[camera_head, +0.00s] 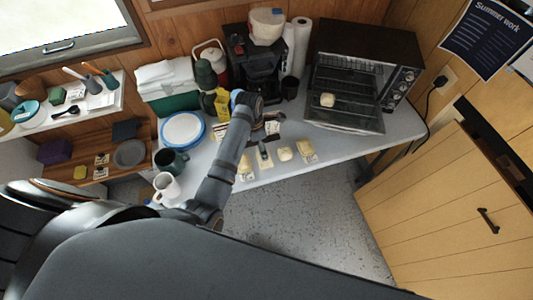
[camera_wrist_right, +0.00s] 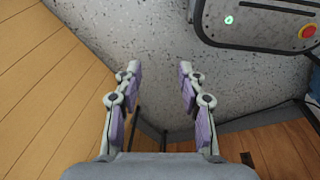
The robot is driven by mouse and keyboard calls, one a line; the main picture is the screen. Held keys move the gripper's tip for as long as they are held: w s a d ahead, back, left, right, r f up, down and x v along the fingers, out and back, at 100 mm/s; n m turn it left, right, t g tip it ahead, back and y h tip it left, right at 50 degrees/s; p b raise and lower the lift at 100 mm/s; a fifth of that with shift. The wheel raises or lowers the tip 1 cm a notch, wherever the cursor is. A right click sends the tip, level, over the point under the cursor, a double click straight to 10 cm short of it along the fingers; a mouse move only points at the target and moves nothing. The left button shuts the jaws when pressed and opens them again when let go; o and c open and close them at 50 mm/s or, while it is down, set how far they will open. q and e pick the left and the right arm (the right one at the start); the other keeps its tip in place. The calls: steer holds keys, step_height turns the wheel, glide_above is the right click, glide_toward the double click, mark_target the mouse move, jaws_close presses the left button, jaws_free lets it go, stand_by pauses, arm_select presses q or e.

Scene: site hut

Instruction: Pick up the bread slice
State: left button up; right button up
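A small pale piece that looks like bread (camera_head: 327,99) lies on the lowered door of the toaster oven (camera_head: 345,112). More pale pieces lie along the table's front edge: one on the left (camera_head: 247,167), one in the middle (camera_head: 285,153) and one on the right (camera_head: 306,147). They are too small to tell which is the bread slice. My left gripper (camera_head: 268,128) is over the table just behind these pieces; its fingers are too small and dark to read. My right gripper (camera_wrist_right: 159,70) is open and empty above the speckled floor in the wrist view.
A blue-rimmed plate (camera_head: 183,131), a dark mug (camera_head: 172,160) and a white mug (camera_head: 166,187) stand left of my left arm. A coffee maker (camera_head: 262,75) and paper towel roll (camera_head: 298,47) stand behind. A wooden cabinet (camera_head: 450,210) is at the right.

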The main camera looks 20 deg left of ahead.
arm_select(q)
steer(key=f, duration=0.4)
steer(key=shift+s+d, duration=0.1)
steer(key=shift+d, duration=0.2)
steer(key=shift+f, duration=0.65)
steer(key=f, duration=0.3)
steer(key=w+f, duration=0.1)
steer(key=f, duration=0.1)
steer(key=shift+d, duration=0.25)
steer(key=shift+r, duration=0.1)
arm_select(e)
steer(key=s, duration=0.2)
steer(key=shift+s+d+r, duration=0.2)
steer(key=shift+s+d, duration=0.05)
steer(key=shift+s, duration=0.15)
arm_select(q)
steer(key=shift+c, duration=1.3)
steer(key=c, duration=0.8)
arm_select(e)
steer(key=shift+s+a, duration=0.15)
arm_select(q)
steer(key=shift+p, duration=0.35)
